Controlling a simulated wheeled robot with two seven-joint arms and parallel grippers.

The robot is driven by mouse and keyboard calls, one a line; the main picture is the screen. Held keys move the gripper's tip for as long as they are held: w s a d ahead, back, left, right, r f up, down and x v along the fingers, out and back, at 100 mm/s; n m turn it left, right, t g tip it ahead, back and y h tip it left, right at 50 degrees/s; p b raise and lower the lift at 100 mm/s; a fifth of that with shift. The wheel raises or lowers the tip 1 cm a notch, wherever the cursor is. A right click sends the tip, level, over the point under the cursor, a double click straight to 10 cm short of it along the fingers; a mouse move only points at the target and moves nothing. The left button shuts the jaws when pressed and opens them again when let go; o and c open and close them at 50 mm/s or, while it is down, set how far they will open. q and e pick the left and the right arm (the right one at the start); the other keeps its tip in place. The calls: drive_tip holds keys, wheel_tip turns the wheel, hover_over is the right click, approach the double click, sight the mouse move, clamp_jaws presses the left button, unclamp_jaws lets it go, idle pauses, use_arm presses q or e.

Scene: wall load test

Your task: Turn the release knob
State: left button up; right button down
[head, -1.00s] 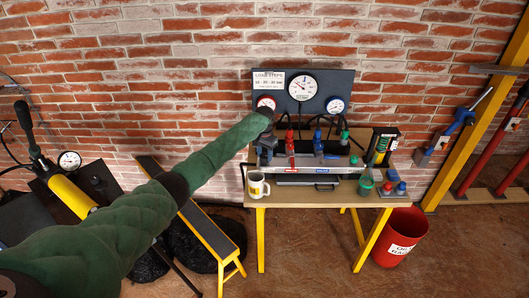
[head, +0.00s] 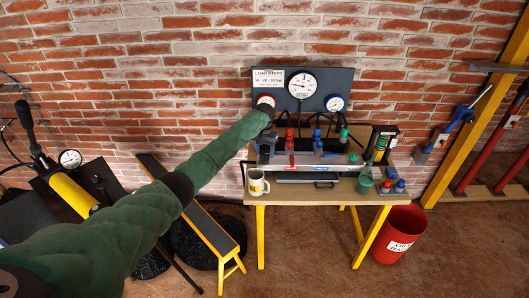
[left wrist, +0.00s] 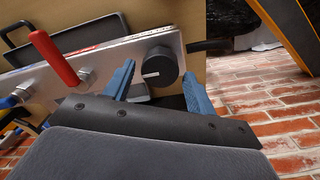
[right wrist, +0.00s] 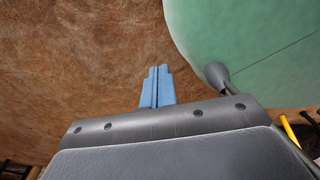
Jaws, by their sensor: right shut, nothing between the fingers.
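The round black knob (left wrist: 160,67) with a white mark sits at the end of a pale metal panel (left wrist: 120,52) in the left wrist view. My left gripper (left wrist: 157,74) is open, with one blue finger on each side of the knob. I cannot tell whether the fingers touch it. In the head view my left gripper (head: 264,148) is at the left end of the bench unit and hides the knob. My right gripper (right wrist: 157,72) is shut and empty, away from the bench in the right wrist view.
A red lever (left wrist: 52,58) stands beside the knob on the panel. A gauge board (head: 320,88) stands behind the bench (head: 290,190). A red bin (head: 402,232) stands on the right.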

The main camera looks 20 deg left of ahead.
sight(265, 153)
use_arm(q)
drive_tip(key=shift+o, duration=0.2)
drive_tip(key=shift+f, duration=0.2)
drive_tip(key=shift+r, duration=0.25)
wheel_tip(265, 153, up, 6)
drive_tip(key=b, duration=0.3)
drive_tip(key=shift+r, duration=0.65)
use_arm(e)
drive_tip(key=w+a, duration=0.2)
drive_tip(key=w, duration=0.6)
drive_tip(key=shift+w+a+r+t, duration=0.3)
drive_tip(key=shift+w+a+r, duration=0.05)
drive_tip(key=shift+r, duration=0.1)
drive_tip(key=shift+s, duration=0.15)
